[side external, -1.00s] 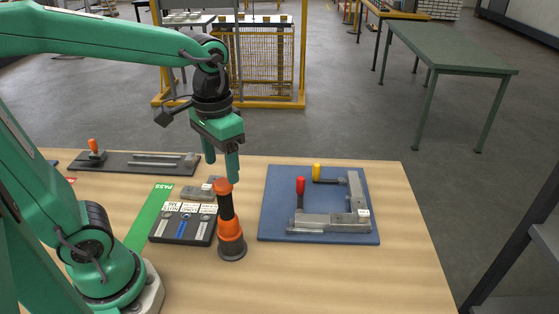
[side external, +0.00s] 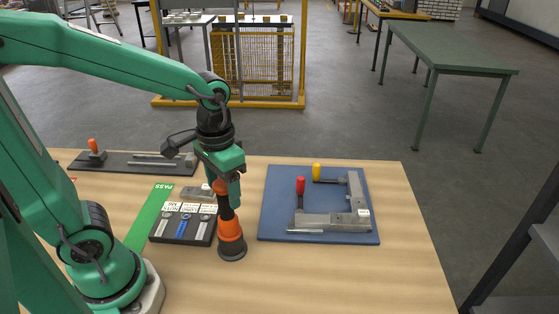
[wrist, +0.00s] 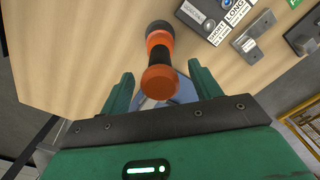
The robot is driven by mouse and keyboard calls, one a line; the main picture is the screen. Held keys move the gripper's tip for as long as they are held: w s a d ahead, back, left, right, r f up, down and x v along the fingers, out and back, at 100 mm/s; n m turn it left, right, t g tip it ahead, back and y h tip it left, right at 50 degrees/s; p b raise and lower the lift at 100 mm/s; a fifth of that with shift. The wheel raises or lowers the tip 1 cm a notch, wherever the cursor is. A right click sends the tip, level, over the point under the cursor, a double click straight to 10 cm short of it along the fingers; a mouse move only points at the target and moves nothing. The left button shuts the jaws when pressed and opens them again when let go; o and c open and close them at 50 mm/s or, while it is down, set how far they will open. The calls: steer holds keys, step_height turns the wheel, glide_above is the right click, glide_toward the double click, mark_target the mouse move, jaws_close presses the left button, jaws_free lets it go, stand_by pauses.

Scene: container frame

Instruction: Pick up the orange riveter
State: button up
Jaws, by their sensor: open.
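The orange riveter (side external: 231,237) stands upright on the wooden table, with an orange top, a black middle and a wide orange and dark base. My gripper (side external: 235,196) is open and lowered at the riveter's top, with a finger overlapping its upper part in the side view. In the wrist view the riveter (wrist: 159,60) lies ahead of and between the two open fingers of my gripper (wrist: 158,85). Its top end is nearest the camera. I cannot tell whether a finger touches it.
A green PASS strip (side external: 150,215) and a dark plate (side external: 112,167) lie further left. The table front is clear.

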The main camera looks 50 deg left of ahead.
stand_by(0.4)
steer(key=c, duration=1.1)
steer(key=shift+o, duration=0.2)
steer(key=shift+r, duration=0.15)
steer(key=shift+r, duration=4.9)
